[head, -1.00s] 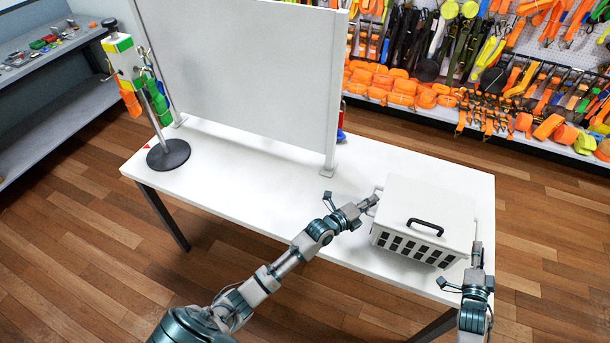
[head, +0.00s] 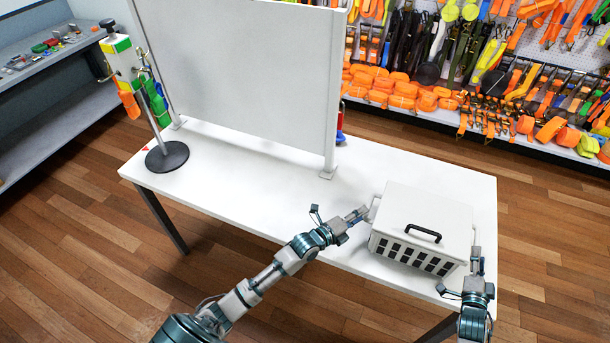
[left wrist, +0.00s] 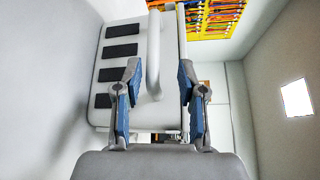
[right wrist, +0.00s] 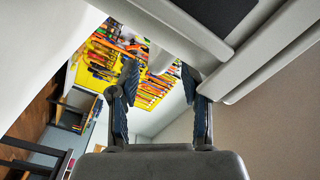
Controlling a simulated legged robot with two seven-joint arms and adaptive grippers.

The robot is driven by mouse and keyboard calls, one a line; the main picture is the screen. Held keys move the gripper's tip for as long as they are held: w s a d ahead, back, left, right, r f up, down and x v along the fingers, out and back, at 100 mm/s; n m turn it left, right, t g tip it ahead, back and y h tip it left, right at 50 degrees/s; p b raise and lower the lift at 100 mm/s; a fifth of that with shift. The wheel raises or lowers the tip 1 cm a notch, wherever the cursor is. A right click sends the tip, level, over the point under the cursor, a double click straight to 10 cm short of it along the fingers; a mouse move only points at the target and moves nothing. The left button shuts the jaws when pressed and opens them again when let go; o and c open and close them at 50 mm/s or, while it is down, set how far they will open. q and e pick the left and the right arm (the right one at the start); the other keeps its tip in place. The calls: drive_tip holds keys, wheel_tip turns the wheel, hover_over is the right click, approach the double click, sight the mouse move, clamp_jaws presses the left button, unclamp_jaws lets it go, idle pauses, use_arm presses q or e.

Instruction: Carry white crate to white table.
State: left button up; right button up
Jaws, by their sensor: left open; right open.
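The white crate (head: 420,222), with a black top handle and dark openings along its front, sits upright on the right end of the white table (head: 260,210). My left gripper (head: 361,214) is open just left of the crate, by its white side handle (head: 374,207). In the left wrist view that handle (left wrist: 155,60) shows between and beyond the open fingers (left wrist: 158,70). My right gripper (head: 477,256) is open at the crate's right side. In the right wrist view its open fingers (right wrist: 158,78) are close below the crate (right wrist: 250,60); contact there is unclear.
A white upright panel (head: 240,75) stands along the table's back. A round-based stand (head: 166,155) with green and orange items is at the table's left end. A wall of straps (head: 480,80) is behind, shelves (head: 60,110) at left. The table's middle is clear.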

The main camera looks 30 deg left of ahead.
use_arm(q)
drive_tip(key=v, duration=0.7)
drive_tip(key=shift+a, duration=0.3)
use_arm(e)
drive_tip(key=s+d, duration=0.1)
drive_tip(key=s, duration=1.1)
drive_tip(key=shift+d+f, duration=0.1)
